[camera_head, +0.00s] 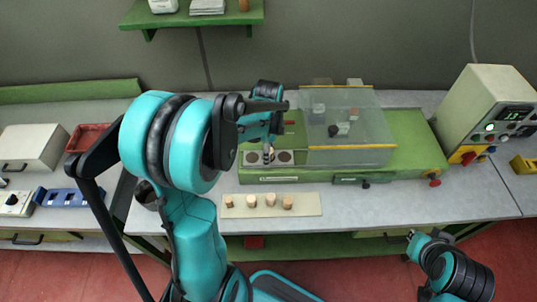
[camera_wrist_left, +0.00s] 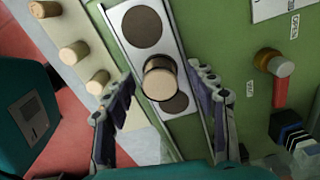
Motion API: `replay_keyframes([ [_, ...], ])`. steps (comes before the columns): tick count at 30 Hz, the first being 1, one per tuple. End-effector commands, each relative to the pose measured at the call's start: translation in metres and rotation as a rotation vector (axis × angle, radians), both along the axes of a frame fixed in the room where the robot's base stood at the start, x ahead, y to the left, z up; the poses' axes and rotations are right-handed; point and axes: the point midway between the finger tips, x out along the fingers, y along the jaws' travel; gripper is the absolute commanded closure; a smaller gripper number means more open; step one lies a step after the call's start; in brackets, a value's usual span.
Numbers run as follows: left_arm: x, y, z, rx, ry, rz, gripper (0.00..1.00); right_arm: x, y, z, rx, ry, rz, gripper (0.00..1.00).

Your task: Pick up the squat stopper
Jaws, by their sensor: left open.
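In the left wrist view a short, wide cork stopper (camera_wrist_left: 160,80) with a pale end and darker side stands on a metal plate (camera_wrist_left: 116,14) with dark round spots. It partly covers the lower spot. I cannot be sure it is the squat one. My left gripper (camera_wrist_left: 165,108) is open, with one finger on each side of the stopper and gaps between. In the head view the left gripper (camera_head: 268,156) is over the plate, hiding the stopper there. More stoppers (camera_head: 270,199) stand on a pale board (camera_head: 312,205). My right gripper (camera_head: 416,240) is at the lower right, its jaws unclear.
The plate is on a green machine (camera_head: 408,150) with a clear cover (camera_head: 370,125) just right of the left gripper. A red-handled knob (camera_wrist_left: 280,90) sticks up to the right in the wrist view. A control box (camera_head: 480,110) stands at the far right.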

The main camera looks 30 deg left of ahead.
Motion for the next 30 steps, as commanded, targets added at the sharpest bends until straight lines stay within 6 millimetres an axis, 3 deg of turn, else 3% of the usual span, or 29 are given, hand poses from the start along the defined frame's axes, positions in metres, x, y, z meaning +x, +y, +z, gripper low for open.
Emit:
replay_keyframes([
  [2, 0.0, 0.0, 0.001, 0.0, 0.0, 0.0, 0.43, 0.0, 0.0, 0.0, 0.0, 0.0, 0.0, 1.0],
  [7, 0.0, 0.0, 0.001, 0.0, 0.0, 0.0, 0.79, 0.0, 0.0, 0.0, 0.0, 0.0, 0.0, 1.0],
  [20, 0.0, 0.0, 0.008, 0.0, 0.0, 0.001, 0.82, 0.0, 0.0, 0.003, 0.0, 0.0, 0.0, 1.0],
  [30, 0.0, 0.0, 0.075, 0.0, 0.0, 0.001, 0.82, 0.0, 0.0, 0.024, 0.0, 0.0, 0.0, 1.0],
])
